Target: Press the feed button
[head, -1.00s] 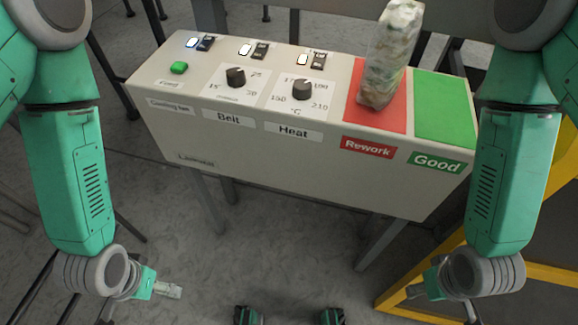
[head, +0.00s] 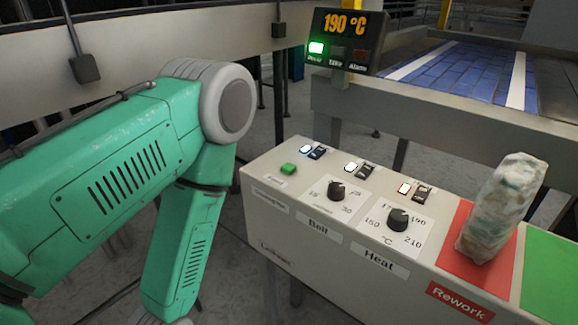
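The feed button (head: 289,169) is a small green button at the left end of the light grey control box (head: 262,237), in the head view. A small label, too small to read clearly, sits just in front of it. My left arm is raised at the left of the view, with its elbow to the left of the button and apart from the box. My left gripper is out of view below the bottom edge. My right arm and gripper are not in view.
The box also carries a Belt knob (head: 337,190), a Heat knob (head: 398,218) and three lit switches. A filled bag (head: 503,207) stands on the red Rework area (head: 464,250), beside the green Good area (head: 552,272). A display (head: 345,38) reads 190 °C. A blue conveyor (head: 465,72) lies behind.

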